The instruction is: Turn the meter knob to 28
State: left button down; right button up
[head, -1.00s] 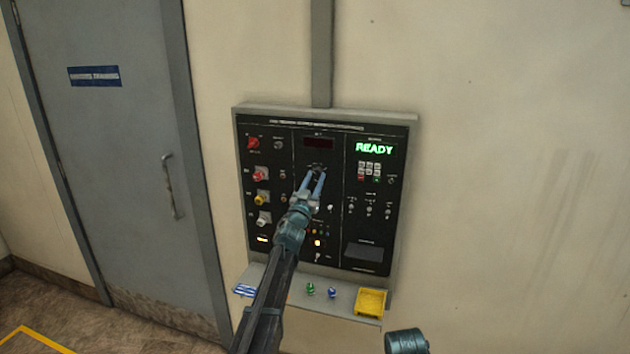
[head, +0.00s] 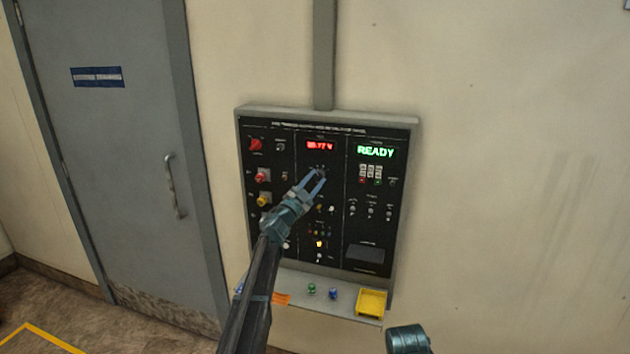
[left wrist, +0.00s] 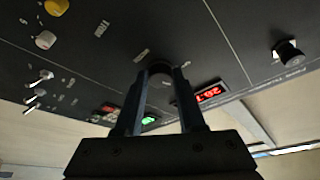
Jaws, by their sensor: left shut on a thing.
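The wall panel (head: 400,215) carries a meter display (head: 320,145) at its top middle, lit with red digits too blurred to read surely. The display (left wrist: 210,94) also shows upside down in the left wrist view. The dark round meter knob (left wrist: 160,68) sits at the fingertips there. My left gripper (head: 317,176) is just below the display, shut on the knob, with one finger on each side. The fingers hide most of the knob in the head view. My right gripper is not in view.
A green READY screen (head: 376,152) and small keys are at the panel's right. Red and yellow knobs (head: 262,200) line its left. The shelf (head: 345,305) below holds a yellow tray (head: 372,302), small green and blue items and an orange piece (head: 281,299).

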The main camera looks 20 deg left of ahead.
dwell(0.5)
pick_arm(q)
jog(key=c, duration=0.5)
grip_release()
jog(key=b+v, duration=0.4)
jog(key=v, duration=0.9)
jog(key=shift+s+a+f, duration=0.15)
jog(key=shift+s, duration=0.2)
